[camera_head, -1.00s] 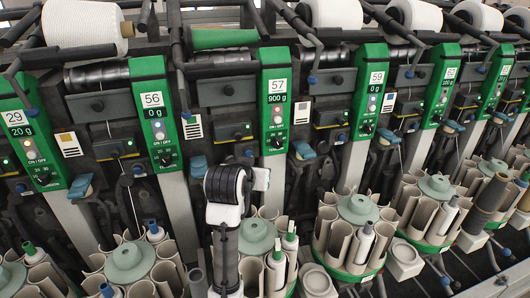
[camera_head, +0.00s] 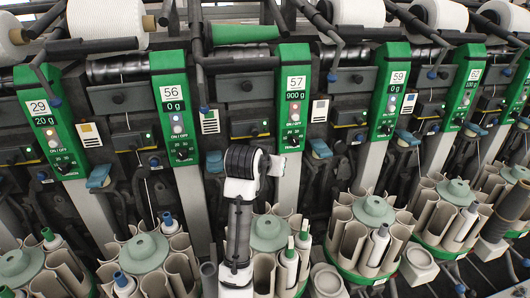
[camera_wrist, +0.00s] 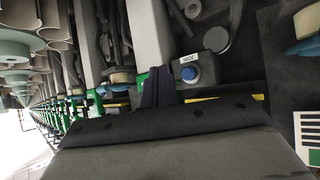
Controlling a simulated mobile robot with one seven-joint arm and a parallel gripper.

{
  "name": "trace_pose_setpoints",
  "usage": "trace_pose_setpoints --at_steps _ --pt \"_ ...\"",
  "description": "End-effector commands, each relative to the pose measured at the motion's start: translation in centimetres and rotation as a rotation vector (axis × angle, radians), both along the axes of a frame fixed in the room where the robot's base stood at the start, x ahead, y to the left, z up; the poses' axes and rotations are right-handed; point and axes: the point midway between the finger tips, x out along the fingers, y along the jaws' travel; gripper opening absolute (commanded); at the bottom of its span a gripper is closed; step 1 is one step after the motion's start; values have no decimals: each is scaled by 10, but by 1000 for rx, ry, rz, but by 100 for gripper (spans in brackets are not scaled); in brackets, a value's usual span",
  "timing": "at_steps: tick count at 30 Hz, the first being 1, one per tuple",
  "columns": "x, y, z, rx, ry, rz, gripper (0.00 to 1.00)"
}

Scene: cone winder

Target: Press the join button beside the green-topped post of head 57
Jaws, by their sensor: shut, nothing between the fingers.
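The green head 57 panel (camera_head: 293,97) stands upright in the middle of the head view and reads 900 g. In the wrist view a round blue button (camera_wrist: 190,75) sits on a dark box under a small white label that seems to read JOIN, upside down. My gripper (camera_wrist: 158,78) is shut and empty, its dark fingertips just left of the button in the picture; I cannot tell the depth gap. In the head view my white and black wrist is in front of the machine, lower left of the panel, and hides my fingertips and the button.
Head 56 (camera_head: 174,110) and head 59 (camera_head: 391,92) stand on either side. A green cone (camera_head: 243,33) lies above head 57. Below it, a round holder (camera_head: 269,233) carries bobbins close to my arm. A blue lever (camera_head: 320,148) juts out right of the panel.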

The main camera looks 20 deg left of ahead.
Motion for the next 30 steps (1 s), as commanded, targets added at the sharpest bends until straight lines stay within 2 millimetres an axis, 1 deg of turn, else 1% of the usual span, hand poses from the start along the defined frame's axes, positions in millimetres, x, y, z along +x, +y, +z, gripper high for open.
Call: trace_pose_setpoints --at_steps 4,10,15,30 --pt "16 11 2 0 2 0 0" --pt "29 20 1 0 1 0 0" --pt "32 22 0 1 0 0 0" --pt "32 22 0 1 0 1 0"
